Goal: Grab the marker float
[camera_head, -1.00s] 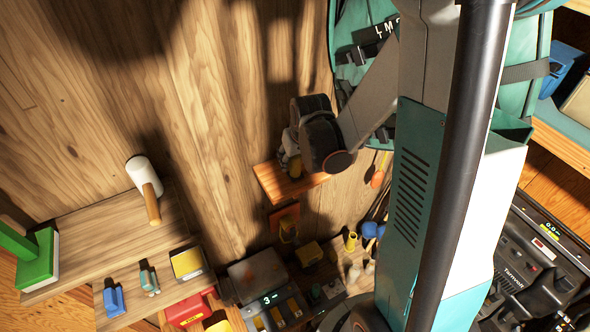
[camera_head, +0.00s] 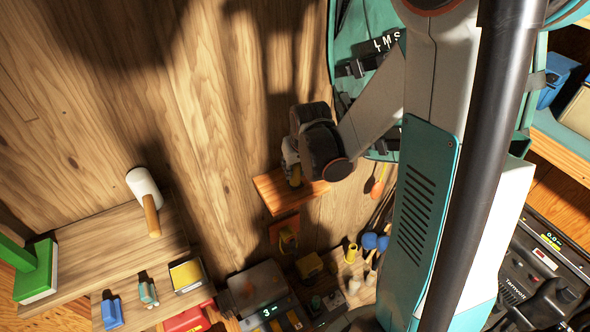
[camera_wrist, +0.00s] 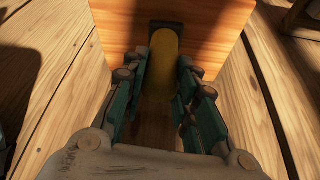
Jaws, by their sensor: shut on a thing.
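The marker float, seen as a yellow rounded cylinder (camera_wrist: 163,62), stands between the two green fingers of my gripper (camera_wrist: 161,92) in the wrist view. My gripper is shut on it. Its far end is at a small wooden wall shelf (camera_wrist: 115,22); I cannot tell whether it still touches the wood. In the head view the float (camera_head: 295,181) is a small yellow patch over the shelf (camera_head: 272,193), and my gripper (camera_head: 291,170) is partly hidden behind my wrist.
A wooden plank wall surrounds the small shelf. Below it are an orange block (camera_head: 285,226), a yellow cup (camera_head: 351,252) and blue balls (camera_head: 370,241).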

